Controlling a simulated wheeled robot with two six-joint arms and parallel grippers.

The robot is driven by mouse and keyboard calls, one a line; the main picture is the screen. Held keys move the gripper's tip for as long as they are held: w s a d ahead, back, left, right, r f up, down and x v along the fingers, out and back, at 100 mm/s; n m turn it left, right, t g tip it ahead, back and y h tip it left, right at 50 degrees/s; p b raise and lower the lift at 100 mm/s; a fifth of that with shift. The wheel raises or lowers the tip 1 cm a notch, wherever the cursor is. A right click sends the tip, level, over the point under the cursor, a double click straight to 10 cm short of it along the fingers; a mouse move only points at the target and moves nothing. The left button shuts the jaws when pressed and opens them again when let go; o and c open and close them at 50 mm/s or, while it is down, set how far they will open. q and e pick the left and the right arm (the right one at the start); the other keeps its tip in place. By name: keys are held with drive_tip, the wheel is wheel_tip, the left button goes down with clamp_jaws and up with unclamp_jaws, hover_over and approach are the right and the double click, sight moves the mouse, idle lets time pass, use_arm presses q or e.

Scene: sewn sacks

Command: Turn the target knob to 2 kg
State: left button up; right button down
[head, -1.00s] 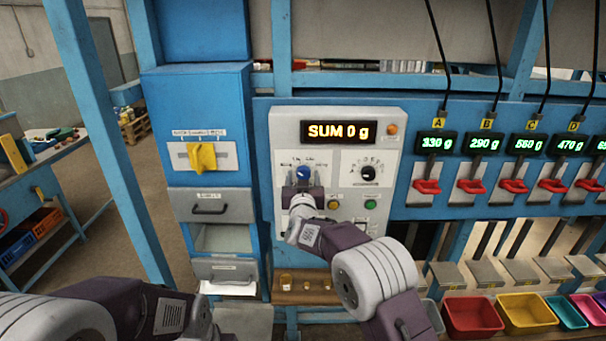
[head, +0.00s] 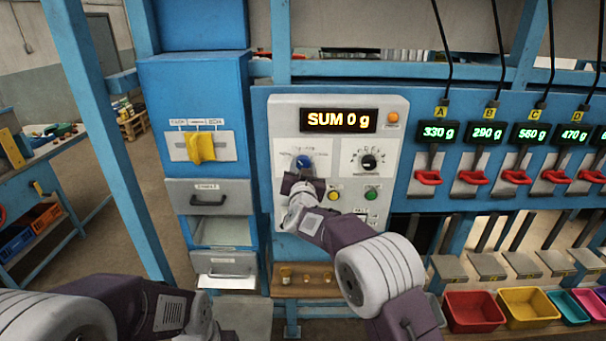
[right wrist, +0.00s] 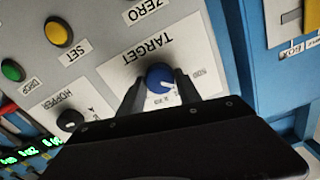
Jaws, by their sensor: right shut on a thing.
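The blue target knob (head: 304,162) is on the left of the grey control panel (head: 288,225), below a display (head: 339,121) that reads "SUM 0 g". In the right wrist view the blue knob (right wrist: 160,78) sits on a white plate labelled TARGET, with a white pointer mark. The small scale marks are too blurred to read. My right gripper (head: 302,174) is shut on the knob, and in the right wrist view its dark fingers (right wrist: 160,88) stand on either side of it. My left arm shows at the lower left of the head view, but its gripper's fingers do not show.
A black hopper knob (head: 369,162) sits right of the target knob. Below are a yellow button (head: 333,196) and a green button (head: 372,193). A yellow lever (head: 200,147) is on the blue cabinet at left. Red levers (head: 428,177) and coloured bins (head: 473,311) are at right.

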drive_tip(key=m+b, duration=0.2)
drive_tip(key=shift+f+m, duration=0.2)
drive_tip(key=shift+m, duration=0.2)
drive_tip(key=m+b, duration=0.2)
drive_tip(key=m, duration=0.1)
drive_tip(key=shift+r+m+b, duration=0.1)
drive_tip(key=shift+m+b, duration=0.2)
drive_tip(key=m+b, duration=0.2)
drive_tip(key=m, duration=0.1)
drive_tip(key=shift+r+m+b, duration=0.1)
drive_tip(key=shift+m+b, duration=0.5)
drive_tip(key=shift+m, duration=1.1)
drive_tip(key=c, duration=0.8)
unclamp_jaws()
drive_tip(key=shift+c, duration=0.2)
